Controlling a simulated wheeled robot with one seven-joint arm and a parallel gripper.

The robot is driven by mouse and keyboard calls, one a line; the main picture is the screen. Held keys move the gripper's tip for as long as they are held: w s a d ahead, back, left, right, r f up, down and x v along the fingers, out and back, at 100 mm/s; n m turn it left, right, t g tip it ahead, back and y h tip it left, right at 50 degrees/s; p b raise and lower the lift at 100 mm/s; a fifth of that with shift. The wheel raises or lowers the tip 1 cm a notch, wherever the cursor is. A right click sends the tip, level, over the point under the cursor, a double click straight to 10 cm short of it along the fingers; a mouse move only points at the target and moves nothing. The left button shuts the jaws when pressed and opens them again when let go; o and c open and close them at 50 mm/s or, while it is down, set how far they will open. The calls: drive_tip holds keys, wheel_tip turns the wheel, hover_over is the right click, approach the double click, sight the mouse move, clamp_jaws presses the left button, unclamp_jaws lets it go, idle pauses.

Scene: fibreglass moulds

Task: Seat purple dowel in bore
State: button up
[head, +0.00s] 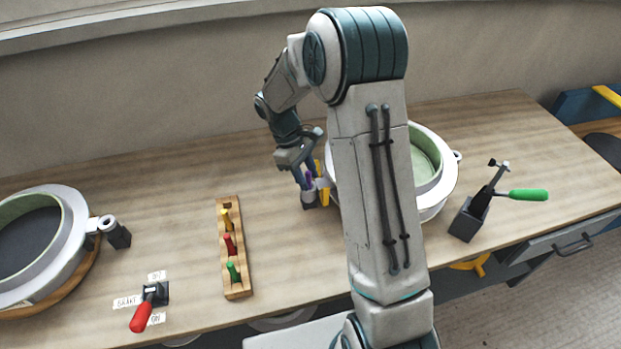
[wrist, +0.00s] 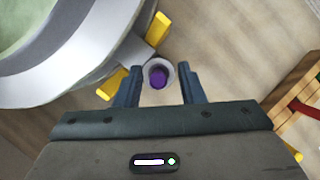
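The purple dowel (wrist: 158,76) stands inside a light round ring, the bore (wrist: 172,71), on the side of the right-hand mould (wrist: 75,55). Only its top shows in the wrist view, so how deep it sits cannot be told. In the head view the dowel (head: 309,177) shows as a thin purple strip between my fingers, above a dark block (head: 309,200). My gripper (wrist: 158,88) is open, with one finger on each side of the ring and gaps between the fingers and the dowel. My arm hides part of the mould (head: 440,190) in the head view.
A wooden rack (head: 237,282) with yellow, red and green pegs stands left of my gripper. Yellow handles (wrist: 157,30) flank the bore closely. Another mould (head: 70,240) and a red-handled brake lever (head: 142,316) are at left. A green-handled tool (head: 527,195) is at right.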

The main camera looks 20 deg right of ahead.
drive_tip(key=v, duration=1)
drive_tip(key=s+d+r+m+t+y, duration=0.1)
drive_tip(key=s+d+r+m+t, duration=0.2)
drive_tip(key=s+r, duration=0.6)
drive_tip(key=s+f+m+t+y, duration=0.2)
drive_tip(key=s+m, duration=0.4)
drive_tip(key=s, duration=0.9)
drive_tip(key=shift+f+t+b, duration=0.4)
drive_tip(key=shift+f+t, duration=0.2)
drive_tip(key=shift+t, duration=0.1)
